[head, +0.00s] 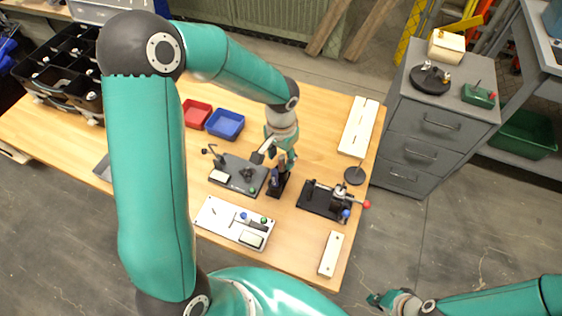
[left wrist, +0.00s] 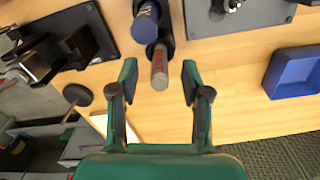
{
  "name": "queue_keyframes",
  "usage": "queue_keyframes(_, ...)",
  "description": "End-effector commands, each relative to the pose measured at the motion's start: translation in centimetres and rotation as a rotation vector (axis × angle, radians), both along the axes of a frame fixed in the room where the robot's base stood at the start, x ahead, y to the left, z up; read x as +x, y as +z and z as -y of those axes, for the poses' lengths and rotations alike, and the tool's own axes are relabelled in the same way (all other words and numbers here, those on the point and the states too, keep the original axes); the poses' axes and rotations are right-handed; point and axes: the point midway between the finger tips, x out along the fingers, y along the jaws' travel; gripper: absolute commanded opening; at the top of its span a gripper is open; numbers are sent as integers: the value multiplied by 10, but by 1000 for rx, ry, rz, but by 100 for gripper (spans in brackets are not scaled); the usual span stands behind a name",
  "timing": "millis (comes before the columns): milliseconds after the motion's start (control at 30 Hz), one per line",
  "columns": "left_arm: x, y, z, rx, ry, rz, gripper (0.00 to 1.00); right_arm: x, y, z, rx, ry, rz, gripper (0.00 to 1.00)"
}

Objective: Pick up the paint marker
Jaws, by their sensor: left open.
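In the left wrist view, two upright cylinders stand in a dark holder: a grey one with red markings (left wrist: 159,66), which looks like the paint marker, and a thicker blue-topped one (left wrist: 146,24). My left gripper (left wrist: 158,80) is open, with the grey cylinder between its fingertips in the picture and clear gaps at both sides. In the head view my left gripper (head: 280,157) is over the table just behind the dark holder (head: 276,189), and hides part of it. My right gripper (head: 382,300) is low at the right, off the table; its fingers are too small to read.
The wooden table (head: 320,120) also carries a blue tray (head: 226,124), a red tray (head: 196,113), a dark fixture plate (head: 228,181), a black clamp fixture (head: 318,202) and a white board (head: 215,218). A grey drawer cabinet (head: 425,145) stands at the right.

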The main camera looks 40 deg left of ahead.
Motion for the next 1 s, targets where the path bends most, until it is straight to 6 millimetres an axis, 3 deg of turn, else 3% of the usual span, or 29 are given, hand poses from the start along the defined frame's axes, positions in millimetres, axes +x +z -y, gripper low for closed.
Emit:
queue_keyframes(300,0,-7,0,0,0,1,46,0,0,0,0,0,0,0)
queue_keyframes(600,0,-6,1,0,-1,1,0,0,0,0,0,0,0,0)
queue_keyframes(1000,1,-3,1,0,-1,2,0,0,0,0,0,0,0,0)
